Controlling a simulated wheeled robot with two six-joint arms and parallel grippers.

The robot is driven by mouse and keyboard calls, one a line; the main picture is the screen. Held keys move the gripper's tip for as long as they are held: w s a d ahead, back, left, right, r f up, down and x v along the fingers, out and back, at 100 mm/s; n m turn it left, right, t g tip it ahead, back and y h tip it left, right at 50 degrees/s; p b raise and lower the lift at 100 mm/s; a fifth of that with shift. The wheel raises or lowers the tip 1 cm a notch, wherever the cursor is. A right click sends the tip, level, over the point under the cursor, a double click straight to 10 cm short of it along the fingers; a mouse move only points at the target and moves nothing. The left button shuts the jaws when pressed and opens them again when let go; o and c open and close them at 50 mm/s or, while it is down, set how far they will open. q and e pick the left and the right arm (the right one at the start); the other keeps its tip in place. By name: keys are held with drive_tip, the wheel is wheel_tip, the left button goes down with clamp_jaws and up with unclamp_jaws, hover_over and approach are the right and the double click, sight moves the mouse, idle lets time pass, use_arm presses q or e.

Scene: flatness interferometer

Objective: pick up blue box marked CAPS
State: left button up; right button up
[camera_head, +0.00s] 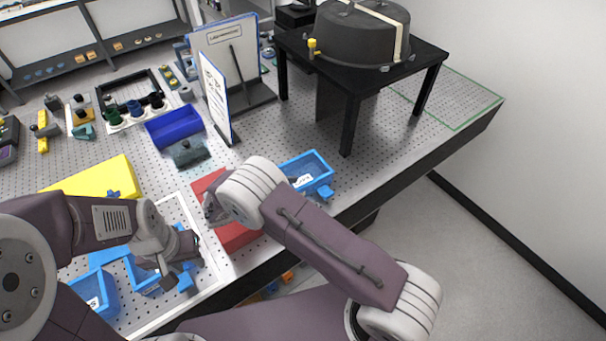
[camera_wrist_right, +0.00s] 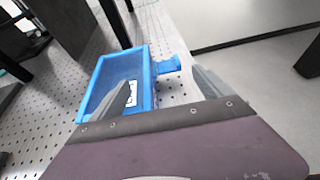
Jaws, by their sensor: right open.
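A blue open box (camera_head: 307,170) with a white label sits on the perforated table near its right edge, partly hidden by my right arm. The label's letters are too small to read surely. The box also fills the middle of the right wrist view (camera_wrist_right: 112,80), with a tab handle (camera_wrist_right: 167,66) on its right side. My right gripper (camera_wrist_right: 163,82) is open and empty. One finger overlaps the box's near wall; the other is right of the handle. Contact cannot be told. My left gripper (camera_head: 176,278) hangs over other blue boxes (camera_head: 93,293); its jaws are unclear.
A white-rimmed tray (camera_head: 215,268) holds the left-hand blue boxes. A red block (camera_head: 232,237) lies under my right wrist. A black stand (camera_head: 350,118) with a dark dome is behind the right box. A darker blue bin (camera_head: 174,127) and yellow block (camera_head: 95,178) stand left.

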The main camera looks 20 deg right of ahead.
sight(313, 191)
drive_tip(key=shift+d, duration=0.2)
drive_tip(key=shift+s+d, duration=0.1)
drive_tip(key=shift+d, duration=0.2)
drive_tip(key=p+x, duration=0.2)
drive_tip(key=x, duration=0.2)
drive_tip(key=shift+s, duration=0.1)
drive_tip(key=shift+w+d+f, duration=0.2)
drive_tip(key=shift+d+f, duration=0.05)
drive_tip(key=shift+f, duration=0.05)
